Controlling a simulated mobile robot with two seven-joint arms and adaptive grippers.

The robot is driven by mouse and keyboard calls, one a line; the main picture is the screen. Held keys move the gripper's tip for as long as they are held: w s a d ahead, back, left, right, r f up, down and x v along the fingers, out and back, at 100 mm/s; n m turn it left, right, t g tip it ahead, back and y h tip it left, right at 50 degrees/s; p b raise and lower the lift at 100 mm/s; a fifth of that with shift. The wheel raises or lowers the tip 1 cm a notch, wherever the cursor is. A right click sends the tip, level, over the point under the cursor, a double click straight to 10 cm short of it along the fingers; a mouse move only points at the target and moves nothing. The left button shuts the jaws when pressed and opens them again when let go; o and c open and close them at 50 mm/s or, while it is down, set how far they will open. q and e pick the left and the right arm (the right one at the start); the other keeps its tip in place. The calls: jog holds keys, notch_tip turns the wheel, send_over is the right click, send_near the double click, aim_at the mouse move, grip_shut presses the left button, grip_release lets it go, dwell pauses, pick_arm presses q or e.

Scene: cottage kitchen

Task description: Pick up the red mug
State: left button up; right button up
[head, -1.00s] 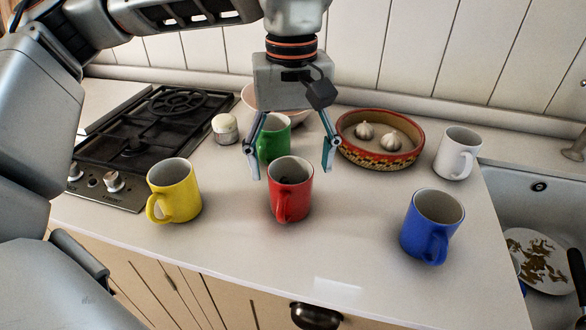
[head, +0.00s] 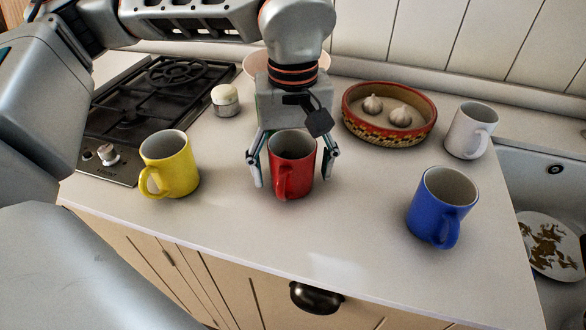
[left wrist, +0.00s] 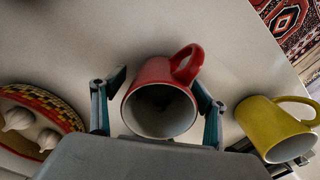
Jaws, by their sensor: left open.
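The red mug (head: 292,165) stands upright on the counter in the middle of the head view, its handle toward the front. It also shows in the left wrist view (left wrist: 160,100), its mouth facing the camera. My left gripper (head: 293,178) is lowered around it, with one finger on each side of the body. The fingers are open; small gaps seem to show beside the mug in the left wrist view (left wrist: 157,112). The mug rests on the counter (head: 345,230). My right gripper is in neither view.
A yellow mug (head: 172,165) stands to the left, a blue mug (head: 440,208) to the right, and a white mug (head: 470,131) farther back. A patterned bowl with garlic (head: 388,133) and a lidded jar (head: 225,101) stand behind. A stove (head: 160,100) is left; a sink (head: 545,190) is right.

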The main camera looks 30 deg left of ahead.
pick_arm(q)
jog(key=shift+r, duration=0.1)
jog(key=c, duration=1.5)
jog(key=shift+o, duration=0.2)
jog(key=shift+r, duration=0.1)
